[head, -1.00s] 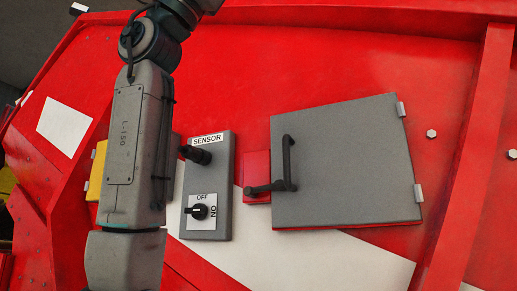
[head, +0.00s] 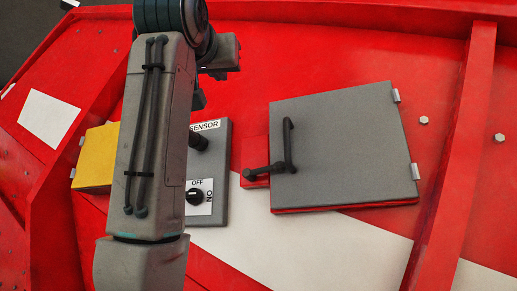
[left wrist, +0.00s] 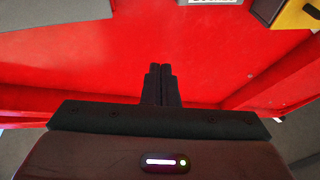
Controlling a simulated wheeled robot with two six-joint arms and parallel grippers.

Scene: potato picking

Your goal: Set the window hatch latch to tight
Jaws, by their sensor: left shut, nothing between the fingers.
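The grey window hatch (head: 350,150) is on the red machine wall, right of centre in the head view, and looks closed. Its black latch (head: 288,147) is at the hatch's left edge. The latch has an upright bar, and a lower arm that reaches left over a small red block (head: 255,152). My left gripper (left wrist: 160,72) is shut and empty in the left wrist view, in front of bare red wall. In the head view it is mostly hidden behind my left arm, above the sensor panel and apart from the latch. My right gripper is not in view.
The grey sensor panel (head: 222,160) with a black OFF/ON knob (head: 195,196) is left of the hatch, partly behind my arm. A yellow box (head: 95,158) is farther left. A raised red rib (head: 462,130) runs right of the hatch. The wall above the hatch is clear.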

